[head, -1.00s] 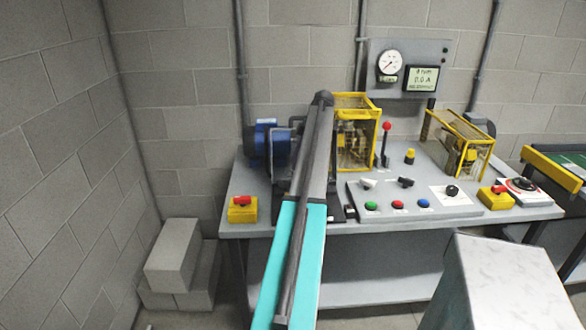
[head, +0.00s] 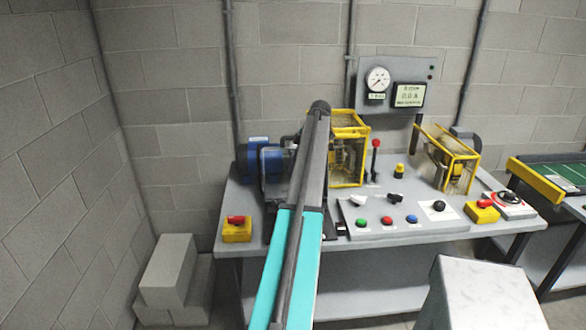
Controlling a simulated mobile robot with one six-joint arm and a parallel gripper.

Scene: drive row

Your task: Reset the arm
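My arm rises from the bottom of the head view, teal below and dark grey above, and reaches toward the bench. It covers part of the bench's left half, next to the blue motor (head: 262,160). My gripper's fingers cannot be made out in this view. Whether it holds anything is hidden.
The grey bench (head: 300,262) carries a control panel (head: 375,237) with coloured buttons, a red-knobbed lever (head: 375,158), yellow guards (head: 350,125) and a yellow switch box (head: 237,231). Grey blocks (head: 168,272) stand at left. A pale box (head: 480,295) stands at front right. A gauge board (head: 397,85) hangs behind.

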